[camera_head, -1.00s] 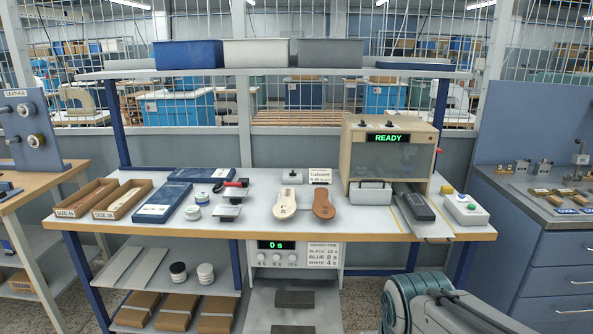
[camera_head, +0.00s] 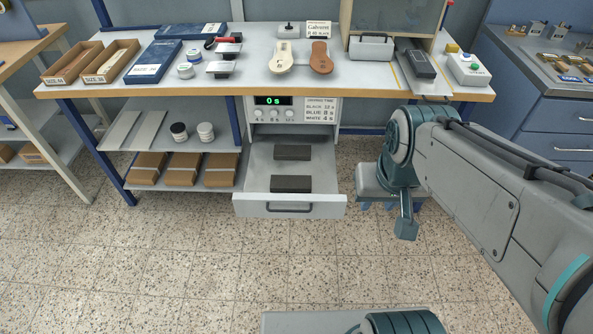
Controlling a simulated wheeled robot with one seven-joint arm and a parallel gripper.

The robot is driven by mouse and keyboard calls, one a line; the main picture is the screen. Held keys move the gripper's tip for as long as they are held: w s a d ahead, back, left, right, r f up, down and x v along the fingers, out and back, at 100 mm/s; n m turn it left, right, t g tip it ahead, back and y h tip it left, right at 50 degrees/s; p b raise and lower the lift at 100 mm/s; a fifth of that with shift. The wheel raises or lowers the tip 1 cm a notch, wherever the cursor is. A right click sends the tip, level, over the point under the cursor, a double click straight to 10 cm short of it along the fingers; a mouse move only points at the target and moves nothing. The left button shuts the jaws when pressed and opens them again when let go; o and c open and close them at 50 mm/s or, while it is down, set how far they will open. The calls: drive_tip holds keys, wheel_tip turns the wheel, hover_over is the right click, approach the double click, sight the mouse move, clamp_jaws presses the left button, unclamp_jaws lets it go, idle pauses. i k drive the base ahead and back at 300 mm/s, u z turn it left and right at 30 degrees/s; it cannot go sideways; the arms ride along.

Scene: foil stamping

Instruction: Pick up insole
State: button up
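A brown insole-shaped piece (camera_head: 321,58) lies near the middle of the workbench top. A cream insole-shaped piece (camera_head: 283,57) lies just left of it, apart from it. Two open cardboard boxes marked with sizes stand at the bench's left, the left box (camera_head: 58,77) and the right box (camera_head: 97,79); their contents are too small to make out. My arm reaches in from the right, and my gripper (camera_head: 405,224) hangs low in front of the bench, below its top and away from both pieces. Its fingers are not clear, so its opening cannot be told.
An open drawer (camera_head: 290,207) with two dark blocks juts out under the bench's timer panel (camera_head: 275,112). Stamping tools, small jars and blue boxes (camera_head: 152,61) stand left of the pieces. A grey handled block (camera_head: 371,47) and button box (camera_head: 467,69) stand right. The floor is clear.

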sight(283, 62)
drive_tip(key=u, duration=0.5)
drive_tip(key=k, duration=0.65)
drive_tip(key=u, duration=0.8)
drive_tip(key=i, duration=1.2)
drive_tip(key=z, duration=0.75)
drive_tip(key=i, duration=0.8)
drive_tip(key=z, duration=1.3)
drive_tip(key=i, duration=0.25)
drive_tip(key=z, duration=0.15)
